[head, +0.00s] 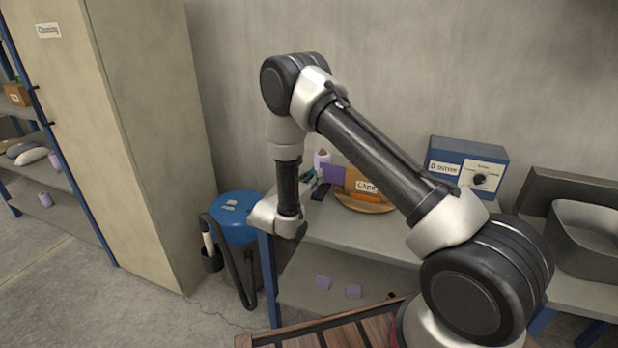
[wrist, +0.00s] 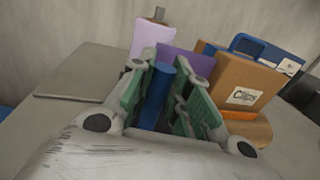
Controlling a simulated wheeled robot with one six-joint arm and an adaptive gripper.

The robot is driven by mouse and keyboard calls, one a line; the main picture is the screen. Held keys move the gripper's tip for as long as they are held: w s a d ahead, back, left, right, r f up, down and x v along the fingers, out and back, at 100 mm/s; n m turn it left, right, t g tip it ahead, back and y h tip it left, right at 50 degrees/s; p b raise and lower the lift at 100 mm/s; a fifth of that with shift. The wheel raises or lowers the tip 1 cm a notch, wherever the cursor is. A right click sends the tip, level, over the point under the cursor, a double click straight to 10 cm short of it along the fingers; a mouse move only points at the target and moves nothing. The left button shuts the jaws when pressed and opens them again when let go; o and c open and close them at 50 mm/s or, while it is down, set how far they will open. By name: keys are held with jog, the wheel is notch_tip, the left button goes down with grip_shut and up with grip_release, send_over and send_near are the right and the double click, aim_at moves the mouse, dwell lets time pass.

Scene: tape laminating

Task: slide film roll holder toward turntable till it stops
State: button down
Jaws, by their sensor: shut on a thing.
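The film roll holder shows in the wrist view as a blue upright handle (wrist: 163,88), with a pale purple film roll (wrist: 152,36) standing behind it. The roll also shows in the head view (head: 321,159). My gripper (wrist: 174,78) is shut on the blue handle, which stands between its green-padded fingers. A darker purple film sheet (wrist: 186,62) spans from near the roll to a brown cardboard box (wrist: 246,84) labelled like "Clips". The box stands on the round wooden turntable (wrist: 262,131), right of the gripper. The holder's base is hidden.
A blue device with a dial (head: 468,165) stands on the grey workbench (head: 340,232), right of the turntable. A grey basin (head: 590,225) is at the far right. A blue-lidded vacuum (head: 237,215) stands left of the bench.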

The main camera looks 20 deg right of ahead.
jog(key=shift+s+d, duration=0.15)
jog(key=shift+d, duration=0.05)
jog(key=c, duration=1.3)
grip_release()
jog(key=shift+d, duration=0.1)
jog(key=shift+a, duration=0.2)
jog(key=v, duration=1)
jog(key=shift+s+a, duration=0.65)
